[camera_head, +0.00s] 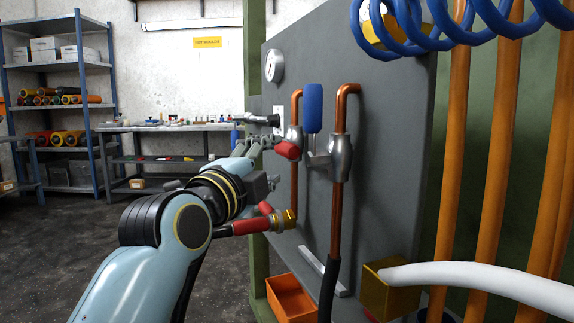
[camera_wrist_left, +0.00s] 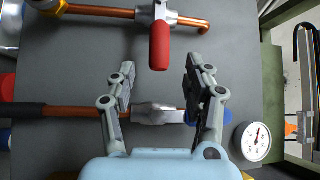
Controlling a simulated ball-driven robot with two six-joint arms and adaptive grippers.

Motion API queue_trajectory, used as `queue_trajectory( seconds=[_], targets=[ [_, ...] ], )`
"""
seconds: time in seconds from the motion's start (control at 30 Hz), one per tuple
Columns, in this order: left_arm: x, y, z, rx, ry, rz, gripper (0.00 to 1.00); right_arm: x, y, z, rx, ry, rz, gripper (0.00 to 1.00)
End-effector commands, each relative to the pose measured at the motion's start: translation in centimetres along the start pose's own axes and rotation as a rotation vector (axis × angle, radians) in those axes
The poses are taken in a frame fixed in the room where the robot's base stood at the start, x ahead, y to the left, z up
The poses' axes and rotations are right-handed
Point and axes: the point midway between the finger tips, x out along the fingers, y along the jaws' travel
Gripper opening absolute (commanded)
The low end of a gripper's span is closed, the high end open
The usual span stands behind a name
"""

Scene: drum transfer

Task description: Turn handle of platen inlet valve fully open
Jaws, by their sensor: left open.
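Two valves sit on copper pipes on the grey panel. In the head view, the valve with a red handle (camera_head: 288,150) is on the left pipe, and the one with an upright blue handle (camera_head: 312,108) is on the right pipe. My left gripper (camera_head: 268,138) is open close to the red handle. In the left wrist view, the red handle (camera_wrist_left: 160,46) sticks out near and between the open fingertips of the left gripper (camera_wrist_left: 160,62). The blue handle (camera_wrist_left: 228,116) is partly hidden behind a finger. My right gripper is not in view.
The grey panel (camera_head: 390,150) carries a gauge (camera_head: 273,65). Blue coiled hoses (camera_head: 440,25) and orange pipes (camera_head: 500,150) stand at the right. An orange bin (camera_head: 290,298) stands lower down.

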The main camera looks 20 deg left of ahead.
Motion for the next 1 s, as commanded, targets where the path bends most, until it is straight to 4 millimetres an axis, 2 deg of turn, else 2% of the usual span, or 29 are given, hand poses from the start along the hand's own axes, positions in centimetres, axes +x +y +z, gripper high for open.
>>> queue_trajectory(
  seconds=[0.2,0.43,0.6,0.83,1.0],
  targets=[
    [4.5,0.1,0.0,0.0,0.001,0.0,0.51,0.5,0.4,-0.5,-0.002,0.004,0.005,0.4],
    [8.0,0.1,0.0,0.0,0.0,0.001,0.51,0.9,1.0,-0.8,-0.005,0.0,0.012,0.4],
    [8.9,0.1,0.0,-0.001,0.0,0.002,0.51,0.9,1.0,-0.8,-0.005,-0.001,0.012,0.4],
    [8.9,0.1,0.0,-0.001,0.0,0.002,0.51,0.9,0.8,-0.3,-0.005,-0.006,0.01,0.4],
    [8.9,0.1,0.0,-0.001,0.0,0.002,0.3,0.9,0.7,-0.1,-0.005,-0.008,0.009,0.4]
  ],
)
